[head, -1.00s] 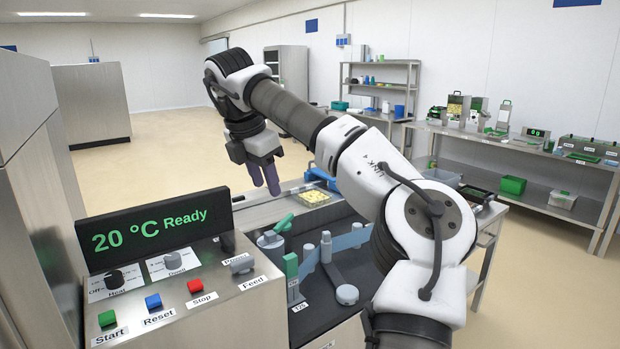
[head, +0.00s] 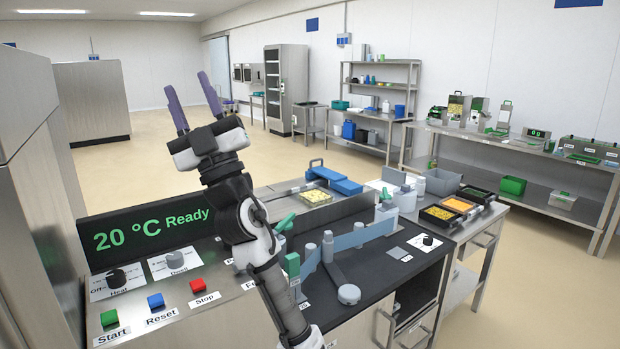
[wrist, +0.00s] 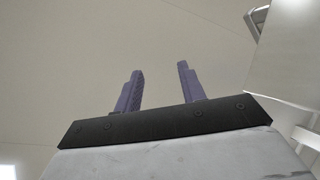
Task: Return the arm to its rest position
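My gripper (head: 193,102) is raised above the sealer's control panel in the head view, its two purple fingers pointing up. The fingers are apart with nothing between them. In the wrist view, my gripper (wrist: 158,88) also shows open and empty against a plain pale surface. My arm folds up from the bottom of the head view and hides part of the panel's right side. The display (head: 140,232) reads "20 °C Ready".
A dark worktop (head: 375,285) with a blue guide rail (head: 345,240) lies right of my arm. Filled trays (head: 440,213) stand beyond it. Shelves and a long steel table (head: 540,152) line the back and right. Open floor lies behind the machine.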

